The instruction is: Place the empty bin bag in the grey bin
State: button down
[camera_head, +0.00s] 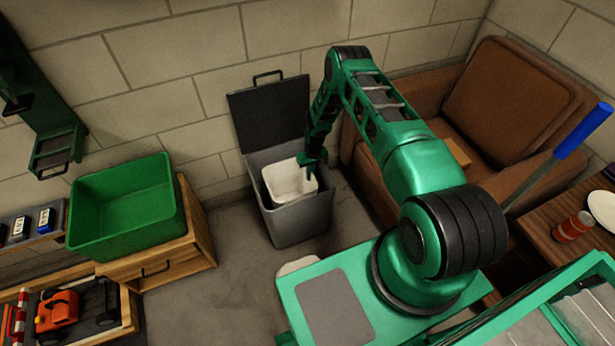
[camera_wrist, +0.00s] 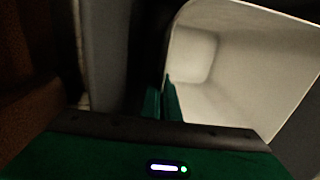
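The grey bin (camera_head: 297,226) stands on the floor against the wall, with its dark lid (camera_head: 268,112) open and leaning back. The white bin bag (camera_head: 285,181) sits inside the bin opening, open at the top and a little raised toward the right. My gripper (camera_head: 311,164) is at the bag's right rim, over the bin. In the wrist view, the bag's pale, empty inside (camera_wrist: 225,65) fills the right side. The two green fingers (camera_wrist: 165,102) are close together with the bag's edge between them. The bag's underside is hidden.
A green crate (camera_head: 125,208) sits on a wooden drawer unit (camera_head: 163,262) left of the bin. A brown armchair (camera_head: 520,100) stands close on the right. A wooden table (camera_head: 545,225) bears a red can (camera_head: 573,227) and a white plate. Bare floor (camera_head: 225,270) lies before the bin.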

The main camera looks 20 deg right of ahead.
jog(key=shift+s+f, duration=0.1)
jog(key=shift+f, duration=0.2)
jog(key=c, duration=2)
grip_release()
jog(key=shift+c, duration=0.2)
jog(key=shift+r, duration=0.35)
notch_tip(320, 180, up, 12)
jog(key=shift+d+r, duration=0.25)
jog(key=shift+d, duration=0.2)
